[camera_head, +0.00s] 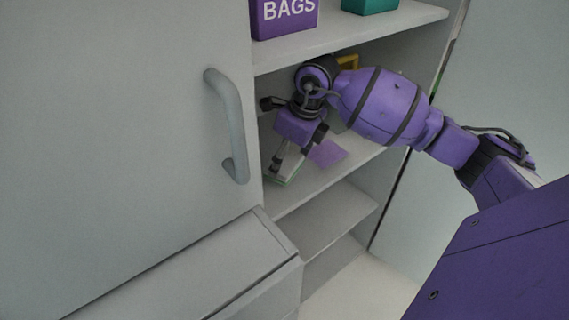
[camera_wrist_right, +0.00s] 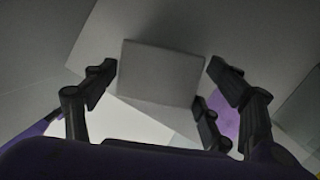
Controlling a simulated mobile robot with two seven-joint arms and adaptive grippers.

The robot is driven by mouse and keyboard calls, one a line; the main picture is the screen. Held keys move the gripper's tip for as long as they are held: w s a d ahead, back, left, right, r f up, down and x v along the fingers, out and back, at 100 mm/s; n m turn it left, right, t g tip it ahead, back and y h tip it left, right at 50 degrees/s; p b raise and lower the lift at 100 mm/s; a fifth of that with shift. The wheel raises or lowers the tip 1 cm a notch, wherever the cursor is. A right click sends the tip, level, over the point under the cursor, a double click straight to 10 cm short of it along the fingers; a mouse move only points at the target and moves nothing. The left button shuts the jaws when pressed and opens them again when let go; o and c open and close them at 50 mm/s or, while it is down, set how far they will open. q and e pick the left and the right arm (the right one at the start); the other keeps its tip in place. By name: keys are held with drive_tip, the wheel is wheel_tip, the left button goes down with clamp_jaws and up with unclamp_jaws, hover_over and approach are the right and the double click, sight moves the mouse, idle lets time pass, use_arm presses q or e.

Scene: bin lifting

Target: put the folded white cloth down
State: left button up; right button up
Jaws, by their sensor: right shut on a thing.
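My right gripper (camera_head: 290,158) reaches into the middle shelf of the open cabinet, fingers pointing down. Its fingers are shut on the folded white cloth (camera_head: 287,171), a small pale piece with a greenish lower edge, close over the shelf. In the right wrist view the cloth looks like a grey, shadowed rectangle (camera_wrist_right: 161,72) between the two fingers (camera_wrist_right: 163,76). I cannot tell whether it touches the shelf. My left gripper is not in view.
A flat purple piece (camera_head: 327,153) lies on the same shelf (camera_head: 318,184), right of the gripper. A yellow thing (camera_head: 348,62) is behind the wrist. A purple BAGS box (camera_head: 284,22) and teal box (camera_head: 370,6) stand above. A door with a handle (camera_head: 226,125) is at left.

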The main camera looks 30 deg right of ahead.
sight(286, 160)
drive_tip(key=shift+w, duration=0.35)
drive_tip(key=x, duration=0.3)
drive_tip(key=shift+s+d+f+p, duration=0.15)
drive_tip(key=shift+s+f+p, duration=0.1)
drive_tip(key=shift+f+p, duration=0.05)
drive_tip(key=shift+f, duration=0.1)
drive_tip(key=o, duration=1)
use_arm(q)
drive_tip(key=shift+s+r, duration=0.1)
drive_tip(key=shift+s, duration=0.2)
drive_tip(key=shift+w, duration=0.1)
